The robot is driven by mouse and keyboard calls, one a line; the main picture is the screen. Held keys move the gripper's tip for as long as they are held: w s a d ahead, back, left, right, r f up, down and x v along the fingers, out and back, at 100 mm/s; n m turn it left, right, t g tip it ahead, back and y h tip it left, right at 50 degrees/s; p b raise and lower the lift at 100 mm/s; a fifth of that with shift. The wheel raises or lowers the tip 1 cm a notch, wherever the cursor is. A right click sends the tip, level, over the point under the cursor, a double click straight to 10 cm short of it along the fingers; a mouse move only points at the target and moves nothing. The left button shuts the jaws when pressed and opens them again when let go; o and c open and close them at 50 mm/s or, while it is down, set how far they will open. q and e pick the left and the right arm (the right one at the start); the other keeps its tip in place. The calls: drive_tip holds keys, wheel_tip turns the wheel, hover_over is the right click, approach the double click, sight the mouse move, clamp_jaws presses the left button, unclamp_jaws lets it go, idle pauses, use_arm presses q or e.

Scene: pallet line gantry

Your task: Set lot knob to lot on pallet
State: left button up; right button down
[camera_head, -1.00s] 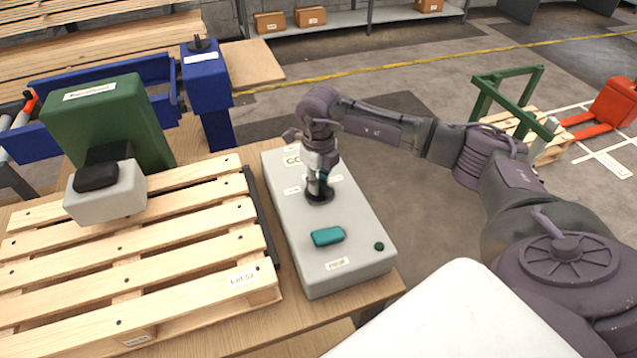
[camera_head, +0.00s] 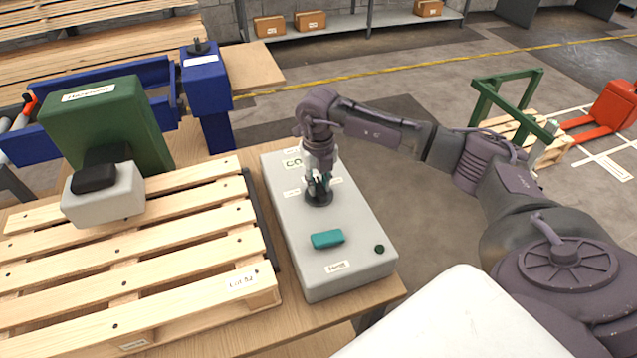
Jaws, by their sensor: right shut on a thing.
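The lot knob (camera_head: 319,197) is a dark round dial on the upper half of the grey control box (camera_head: 345,245). My right gripper (camera_head: 318,184) comes down over it from above, with its fingers shut on it. The gripper covers much of the dial, so its pointer setting cannot be read. Small white labels lie around the dial, partly hidden by the gripper. The wooden pallet (camera_head: 185,262) lies left of the box, with a white lot tag (camera_head: 242,281) on its near right corner, reading roughly "Lot 52". My left gripper is not in view.
A teal rocker or bar (camera_head: 327,239) and a small dark green button (camera_head: 380,249) sit on the box nearer me. A green machine (camera_head: 108,125) with a grey-white head (camera_head: 103,196) stands over the pallet's left part. A blue post (camera_head: 207,80) stands behind.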

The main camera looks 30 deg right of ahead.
sight(319, 185)
drive_tip(key=c, duration=1)
unclamp_jaws()
drive_tip(key=shift+r, duration=0.15)
wheel_tip(319, 185, up, 12)
